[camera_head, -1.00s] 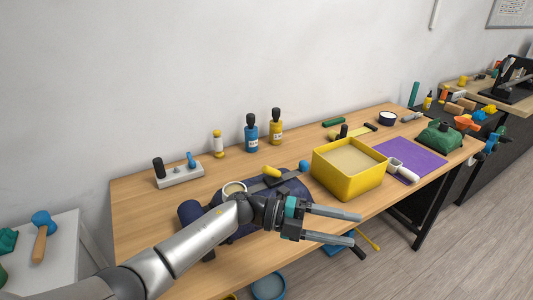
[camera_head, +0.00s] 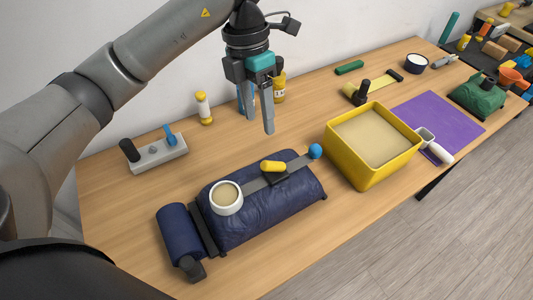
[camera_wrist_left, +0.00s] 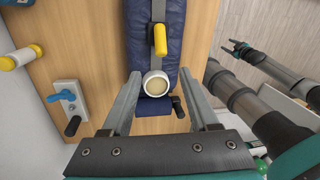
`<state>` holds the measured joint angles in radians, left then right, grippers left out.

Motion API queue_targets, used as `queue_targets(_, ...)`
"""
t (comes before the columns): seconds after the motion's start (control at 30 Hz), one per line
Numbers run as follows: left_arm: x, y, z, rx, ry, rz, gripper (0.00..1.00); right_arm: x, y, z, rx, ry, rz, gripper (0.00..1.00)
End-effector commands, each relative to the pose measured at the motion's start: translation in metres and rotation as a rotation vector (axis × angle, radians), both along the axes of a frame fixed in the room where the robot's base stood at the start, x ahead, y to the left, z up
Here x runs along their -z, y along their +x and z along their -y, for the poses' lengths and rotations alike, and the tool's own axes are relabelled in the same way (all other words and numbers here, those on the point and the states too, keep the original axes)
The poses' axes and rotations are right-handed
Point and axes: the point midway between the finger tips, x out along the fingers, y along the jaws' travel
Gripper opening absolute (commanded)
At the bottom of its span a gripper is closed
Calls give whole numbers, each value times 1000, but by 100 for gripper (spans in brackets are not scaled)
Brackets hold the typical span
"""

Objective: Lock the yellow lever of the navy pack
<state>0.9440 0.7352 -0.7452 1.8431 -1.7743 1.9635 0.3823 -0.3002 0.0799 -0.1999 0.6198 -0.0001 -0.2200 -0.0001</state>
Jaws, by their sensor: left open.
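In the left wrist view the lever (camera_wrist_left: 160,40) points along the pack. A white cup (camera_head: 226,205) with beige contents stands on the pack, nearer its rolled end. My left gripper (camera_head: 260,122) is open and empty, pointing down above and behind the pack, apart from the lever. My right gripper (camera_wrist_left: 233,46) shows small in the left wrist view, with its fingers apart.
A yellow bin (camera_head: 365,170) stands right of the pack, close to a blue ball (camera_head: 315,151).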

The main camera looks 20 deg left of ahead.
Motion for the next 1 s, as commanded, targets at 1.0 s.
queue_targets(1.0,138,-12,21,1,-4,-1,61,0,0,0,0,0,0,60)
